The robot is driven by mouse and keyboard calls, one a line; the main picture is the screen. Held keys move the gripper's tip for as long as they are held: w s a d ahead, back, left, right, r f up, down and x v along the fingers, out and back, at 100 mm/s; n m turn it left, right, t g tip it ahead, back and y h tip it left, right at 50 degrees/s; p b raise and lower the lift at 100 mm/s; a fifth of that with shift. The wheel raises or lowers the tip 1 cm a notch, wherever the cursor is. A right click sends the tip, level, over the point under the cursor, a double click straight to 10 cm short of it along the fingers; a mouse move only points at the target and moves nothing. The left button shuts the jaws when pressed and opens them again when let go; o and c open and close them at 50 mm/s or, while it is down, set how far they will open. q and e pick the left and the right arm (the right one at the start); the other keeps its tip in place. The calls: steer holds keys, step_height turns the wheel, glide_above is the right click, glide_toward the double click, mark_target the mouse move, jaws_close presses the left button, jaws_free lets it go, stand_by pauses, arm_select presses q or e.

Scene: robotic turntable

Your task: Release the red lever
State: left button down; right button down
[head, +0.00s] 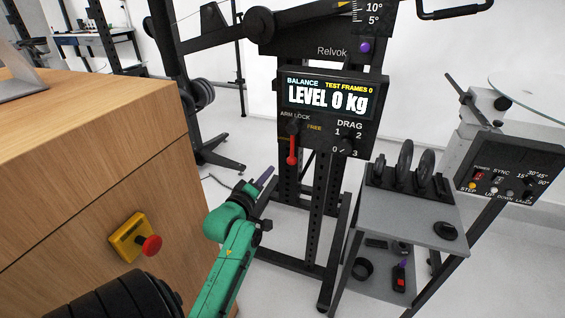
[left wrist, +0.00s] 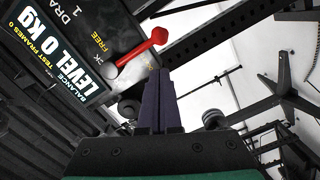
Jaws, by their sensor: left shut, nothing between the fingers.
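The red lever (head: 291,150) hangs down from its pivot on the black panel (head: 366,95), below the words ARM LOCK and left of FREE. In the left wrist view the red lever (left wrist: 142,47) lies just beyond the fingertips, a little to their left. My left gripper (head: 267,175) is shut and empty, below and left of the lever in the head view, its purple fingers pointing up toward the panel. In the left wrist view the closed fingers (left wrist: 159,72) appear apart from the lever. My right gripper is in neither view.
A wooden cabinet (head: 60,140) with a red stop button (head: 151,245) stands at the left. A DRAG dial (head: 346,146) sits right of the lever. A grey stand (head: 410,210) with black weights and a second control box (head: 498,176) are at the right.

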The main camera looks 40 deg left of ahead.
mark_target(293, 143)
arm_select(q)
steer(key=shift+w, duration=0.2)
steer(key=x, duration=0.9)
steer(key=shift+w, duration=0.35)
steer(key=shift+f, duration=0.15)
steer(key=shift+w+d+n+p, duration=0.1)
steer(key=shift+d+n+p, duration=0.15)
steer(key=shift+n+p, duration=0.05)
